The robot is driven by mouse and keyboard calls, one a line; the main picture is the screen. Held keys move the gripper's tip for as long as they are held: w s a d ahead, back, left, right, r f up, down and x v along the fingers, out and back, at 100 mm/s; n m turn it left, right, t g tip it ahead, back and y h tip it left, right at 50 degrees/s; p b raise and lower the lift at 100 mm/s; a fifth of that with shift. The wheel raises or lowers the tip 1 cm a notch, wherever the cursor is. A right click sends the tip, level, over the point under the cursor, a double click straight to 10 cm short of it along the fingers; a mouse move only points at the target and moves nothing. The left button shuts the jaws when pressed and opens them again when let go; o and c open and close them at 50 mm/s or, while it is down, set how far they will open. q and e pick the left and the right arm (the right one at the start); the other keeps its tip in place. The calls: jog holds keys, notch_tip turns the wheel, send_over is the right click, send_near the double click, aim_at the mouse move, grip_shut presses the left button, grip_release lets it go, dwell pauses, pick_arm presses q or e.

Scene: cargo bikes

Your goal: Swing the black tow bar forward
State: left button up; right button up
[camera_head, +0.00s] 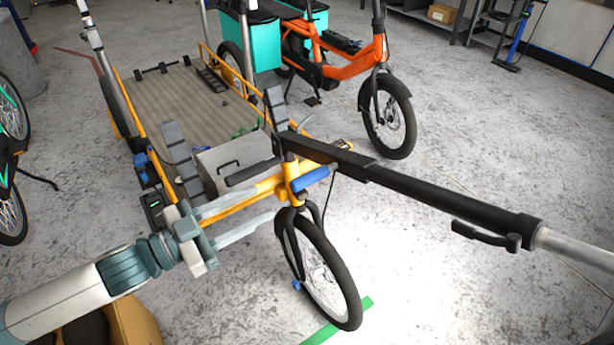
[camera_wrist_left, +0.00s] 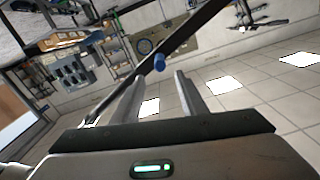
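The black tow bar (camera_head: 420,195) reaches from the front of the yellow cargo bike (camera_head: 268,187) out to the right, raised above the floor. It carries a black lever near its far end and continues as a silver tube (camera_head: 570,245). A blue grip (camera_head: 311,181) sits below its inner end. My left gripper (camera_head: 281,200) is open and empty, just left of the blue grip by the yellow head tube. In the left wrist view a dark bar (camera_wrist_left: 190,38) crosses diagonally beyond the parted fingers, with a blue end (camera_wrist_left: 159,62) between the tips. My right gripper is not in view.
The bike's front wheel (camera_head: 320,270) stands below the grip, by a green floor strip (camera_head: 340,322). A grey cargo deck (camera_head: 175,100) lies behind. An orange bike (camera_head: 350,65) stands at the back. Open floor lies to the right.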

aim_at(291, 187)
pick_arm(q)
jog(key=p+x, duration=0.1)
jog(key=x, duration=1.1)
jog(key=shift+d, duration=0.15)
jog(key=shift+w+d, duration=0.25)
jog(key=shift+d, duration=0.1)
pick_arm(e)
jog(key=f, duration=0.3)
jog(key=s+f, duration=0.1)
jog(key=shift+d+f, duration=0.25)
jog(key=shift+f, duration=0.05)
pick_arm(q)
grip_shut()
jog(key=shift+f, duration=0.1)
